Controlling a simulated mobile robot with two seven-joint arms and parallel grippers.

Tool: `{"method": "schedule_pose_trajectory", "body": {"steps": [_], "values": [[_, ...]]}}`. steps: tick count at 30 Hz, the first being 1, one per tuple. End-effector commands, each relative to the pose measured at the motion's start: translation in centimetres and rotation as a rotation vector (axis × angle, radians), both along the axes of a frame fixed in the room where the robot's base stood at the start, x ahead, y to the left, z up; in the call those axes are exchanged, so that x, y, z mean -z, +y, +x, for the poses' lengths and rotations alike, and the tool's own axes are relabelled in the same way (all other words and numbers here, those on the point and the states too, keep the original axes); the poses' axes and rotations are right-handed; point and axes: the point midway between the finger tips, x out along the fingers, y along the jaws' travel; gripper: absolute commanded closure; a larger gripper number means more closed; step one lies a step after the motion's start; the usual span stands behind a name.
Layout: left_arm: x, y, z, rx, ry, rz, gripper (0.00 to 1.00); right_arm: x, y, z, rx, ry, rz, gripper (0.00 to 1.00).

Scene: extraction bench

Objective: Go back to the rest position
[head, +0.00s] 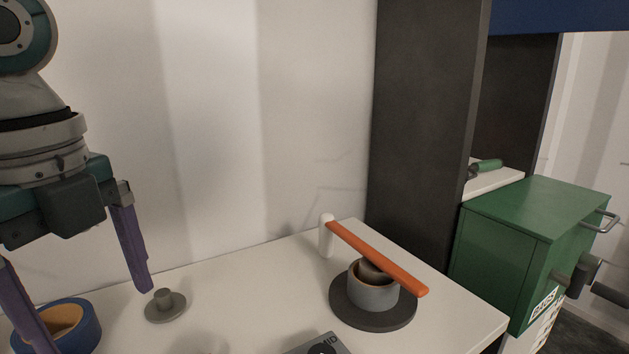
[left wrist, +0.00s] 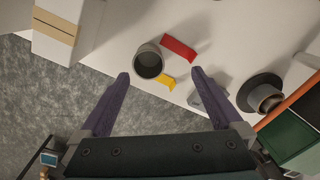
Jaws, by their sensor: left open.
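My left gripper (head: 96,318) hangs over the left part of the white bench (head: 240,290) in the head view, its two purple fingers spread wide with nothing held. In the left wrist view the gripper (left wrist: 160,76) is also open, and its fingers point towards a grey cup (left wrist: 148,62), a red piece (left wrist: 178,48) and a yellow piece (left wrist: 166,83). A blue ring with a tan inside (head: 88,318) sits behind the nearer finger in the head view, partly hidden. My right gripper is in neither view.
A grey knobbed disc (head: 165,309) stands beside the farther finger. An orange lever (head: 375,258) on a white post lies over a grey pot (head: 373,295) on a dark round base. A green cabinet (head: 530,225) and black column (head: 420,120) stand right. The bench's middle is clear.

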Motion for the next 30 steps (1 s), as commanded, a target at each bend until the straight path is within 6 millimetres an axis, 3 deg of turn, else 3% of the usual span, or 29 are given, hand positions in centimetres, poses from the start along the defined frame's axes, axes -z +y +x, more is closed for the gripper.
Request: {"method": "schedule_pose_trajectory", "body": {"steps": [1,5,9,16,20,24,30], "values": [[-1.9,-0.9,-0.6,-0.021,0.0,-0.014,0.0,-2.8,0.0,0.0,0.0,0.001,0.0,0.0],[-4.5,-3.3,-2.2,-0.121,-0.017,-0.068,0.0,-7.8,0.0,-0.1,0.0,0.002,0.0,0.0],[-8.5,-6.0,-4.6,-0.297,-0.037,-0.153,0.0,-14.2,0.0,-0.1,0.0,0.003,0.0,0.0],[-16.1,-8.3,-8.6,-0.686,-0.052,-0.29,0.0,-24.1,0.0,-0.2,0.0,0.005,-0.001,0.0],[-20.9,-8.1,-10.9,-0.952,-0.055,-0.345,0.0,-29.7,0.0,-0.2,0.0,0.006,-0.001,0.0],[-26.3,-6.6,-13.5,-1.259,-0.068,-0.373,0.0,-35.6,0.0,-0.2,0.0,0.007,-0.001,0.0],[-31.9,-3.1,-17.0,-1.624,-0.116,-0.356,0.0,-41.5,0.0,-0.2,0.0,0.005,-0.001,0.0]]}}
